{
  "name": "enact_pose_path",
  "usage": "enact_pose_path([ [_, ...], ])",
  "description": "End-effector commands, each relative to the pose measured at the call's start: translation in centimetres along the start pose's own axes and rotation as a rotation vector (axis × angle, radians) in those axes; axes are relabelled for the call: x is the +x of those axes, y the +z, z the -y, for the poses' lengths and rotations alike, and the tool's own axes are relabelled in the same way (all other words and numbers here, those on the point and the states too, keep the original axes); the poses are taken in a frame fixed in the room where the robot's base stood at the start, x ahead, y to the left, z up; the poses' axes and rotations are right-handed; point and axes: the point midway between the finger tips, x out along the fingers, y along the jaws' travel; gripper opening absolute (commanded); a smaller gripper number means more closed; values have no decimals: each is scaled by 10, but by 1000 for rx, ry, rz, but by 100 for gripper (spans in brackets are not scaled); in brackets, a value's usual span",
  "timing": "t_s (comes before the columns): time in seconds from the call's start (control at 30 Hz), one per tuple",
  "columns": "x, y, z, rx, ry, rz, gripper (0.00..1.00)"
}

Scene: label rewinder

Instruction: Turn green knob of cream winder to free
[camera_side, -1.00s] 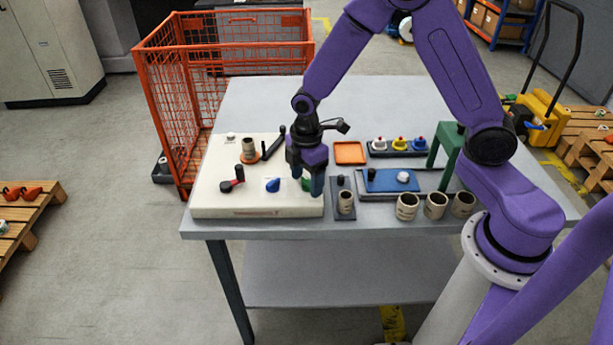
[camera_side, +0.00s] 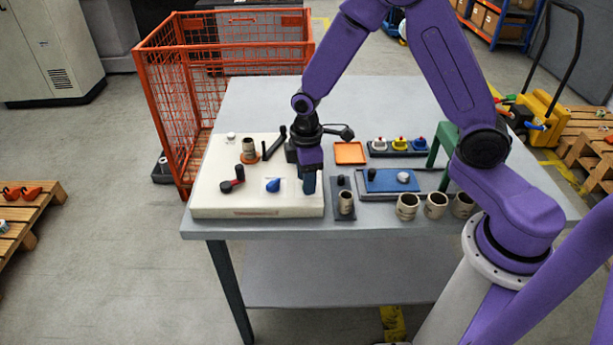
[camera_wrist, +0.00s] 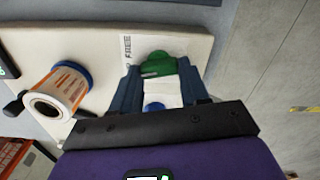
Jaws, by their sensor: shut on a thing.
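The cream winder (camera_side: 215,195) lies at the left of the grey table and is a flat box with several knobs on its top. Its green knob (camera_wrist: 158,65) shows in the wrist view between my fingers, beside the printed word FREE. How exactly its pointer lines up with the word is hard to tell. My gripper (camera_side: 309,188) stands over the right front part of the winder, and hides the green knob in the side view. In the wrist view my gripper (camera_wrist: 163,78) is shut on the green knob, one finger at each side.
A blue knob (camera_side: 273,185) and a red-and-black knob (camera_side: 237,178) sit left of my gripper. A roll (camera_side: 249,147) and a black lever (camera_side: 274,142) stand behind. A roll on a dark plate (camera_side: 342,211) stands close at right.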

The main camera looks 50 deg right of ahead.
Motion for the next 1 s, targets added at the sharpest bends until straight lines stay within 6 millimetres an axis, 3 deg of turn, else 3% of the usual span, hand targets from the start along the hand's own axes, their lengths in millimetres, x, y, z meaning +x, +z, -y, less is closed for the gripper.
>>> enact_pose_path([
  [0.6, -1, 1, -2, 574, 0, 0, 14],
  [1.0, -1, 1, -4, 810, 0, -1, 14],
])
